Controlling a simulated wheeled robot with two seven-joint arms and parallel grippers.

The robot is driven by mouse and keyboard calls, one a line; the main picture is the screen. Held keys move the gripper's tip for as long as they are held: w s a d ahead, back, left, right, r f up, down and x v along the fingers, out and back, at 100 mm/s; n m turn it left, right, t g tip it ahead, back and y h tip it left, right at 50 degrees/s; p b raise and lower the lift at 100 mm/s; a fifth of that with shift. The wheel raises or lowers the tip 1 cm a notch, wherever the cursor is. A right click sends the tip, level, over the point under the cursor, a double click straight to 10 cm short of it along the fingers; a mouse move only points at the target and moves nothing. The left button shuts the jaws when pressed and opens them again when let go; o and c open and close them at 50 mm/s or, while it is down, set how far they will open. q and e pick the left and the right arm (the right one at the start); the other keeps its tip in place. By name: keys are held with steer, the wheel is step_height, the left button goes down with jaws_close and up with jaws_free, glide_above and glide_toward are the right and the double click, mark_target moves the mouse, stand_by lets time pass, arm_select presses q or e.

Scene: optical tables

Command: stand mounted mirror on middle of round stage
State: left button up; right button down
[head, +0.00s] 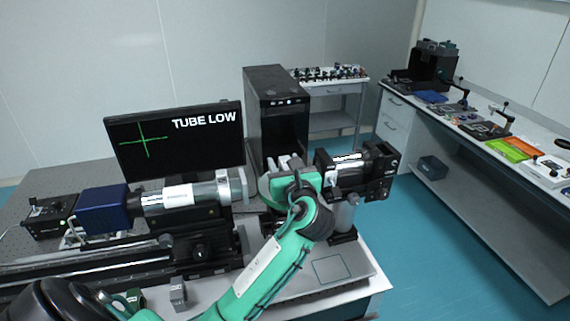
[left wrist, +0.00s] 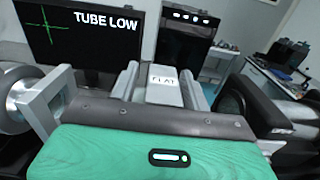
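My left gripper (head: 287,163) is in front of the black tower, between the silver tube and the black instrument on the right. In the left wrist view its two fingers (left wrist: 160,84) lie on either side of a grey block labelled FLAT, which looks like the mounted mirror (left wrist: 163,92). I cannot make out the round stage; the green arm and gripper cover the area below. My right gripper is not in view.
The silver tube (head: 185,195) and its end ring (head: 232,187) stand close at left. The black instrument (head: 355,170) stands close at right. A monitor (head: 178,140) reads TUBE LOW. A small grey block (head: 178,293) and a marked square (head: 331,269) are near the front.

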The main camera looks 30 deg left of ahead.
arm_select(q)
steer(key=shift+s+d, duration=0.1)
steer(key=shift+d, duration=0.05)
steer(key=b+v, duration=0.2)
steer(key=v, duration=0.9)
steer(key=shift+s+d, duration=0.2)
steer(key=shift+s, duration=0.05)
steer(key=shift+r, duration=0.1)
